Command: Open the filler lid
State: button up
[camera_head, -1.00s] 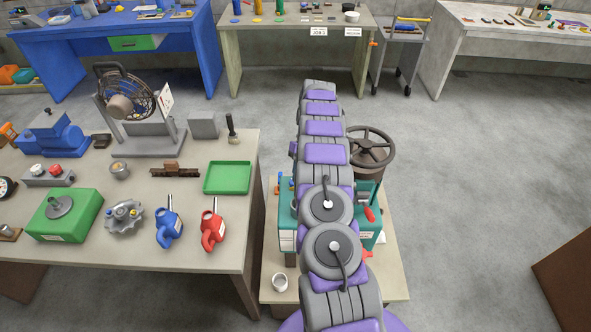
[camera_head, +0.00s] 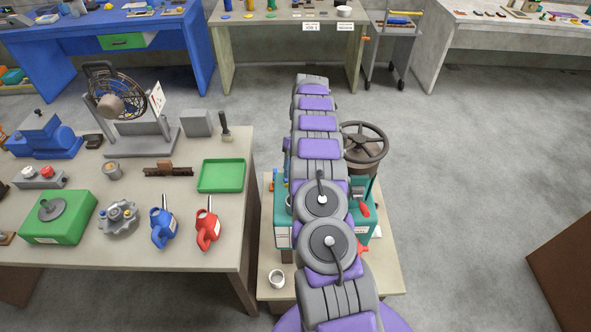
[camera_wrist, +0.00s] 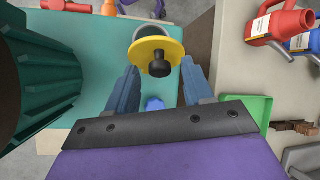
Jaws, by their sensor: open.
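A yellow disc with a black knob (camera_wrist: 158,50), which looks like the filler lid, shows in the wrist view at the upper middle. A grey rounded neck shows behind its upper edge; I cannot tell whether the disc is seated on it. My gripper (camera_wrist: 159,68) is open, with its two blue-grey fingers on either side of the knob and no clear contact. The teal machine (camera_wrist: 105,80) lies beneath. In the head view the teal machine (camera_head: 283,236) stands on a low bench, and my arm hides the lid and gripper.
A dark green ribbed body (camera_wrist: 40,80) stands close at the left in the wrist view. A brown handwheel (camera_head: 366,143) rises beside my arm. A white cup (camera_head: 276,279) is on the low bench. Red (camera_head: 207,228) and blue (camera_head: 162,227) cans stand on the left table.

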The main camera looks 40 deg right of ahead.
jog(key=s+a+r, duration=0.2)
jog(key=s+a, duration=0.1)
jog(key=s, duration=0.4)
jog(key=s+a+r, duration=0.2)
jog(key=s+a, duration=0.1)
jog(key=s, duration=0.4)
jog(key=shift+s+a+r, duration=0.15)
jog(key=shift+a+r, duration=0.15)
jog(key=shift+a, duration=0.1)
dwell(0.4)
jog(key=shift+c, duration=0.4)
